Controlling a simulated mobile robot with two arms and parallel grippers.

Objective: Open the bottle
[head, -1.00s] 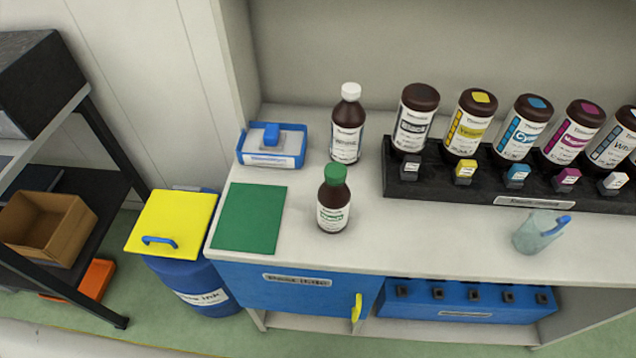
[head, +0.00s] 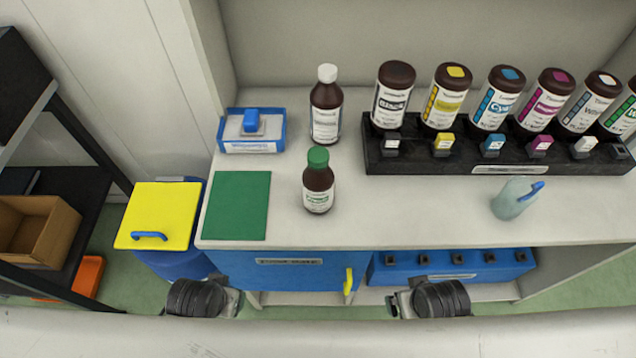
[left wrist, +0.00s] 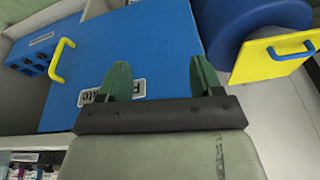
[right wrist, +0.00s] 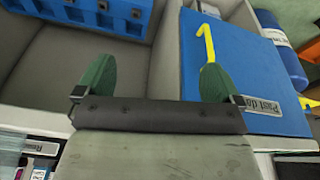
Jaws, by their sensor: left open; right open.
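A small brown bottle with a green cap (head: 318,185) stands upright on the counter, right of the green mat (head: 240,206). A taller brown bottle with a white cap (head: 326,108) stands upright behind it. Both caps are on. My left gripper (left wrist: 162,80) is open and empty, with the blue cabinet front beyond its fingers. My right gripper (right wrist: 157,80) is open and empty, facing the area under the counter. In the head view both arms show only at the bottom edge, in front of and below the counter; their fingertips cannot be made out there.
A black rack (head: 500,160) holds several large ink bottles at the back right. A blue tray (head: 252,131) with a blue-handled block is at the back left. A yellow-lidded blue bin (head: 160,210) is left of the counter.

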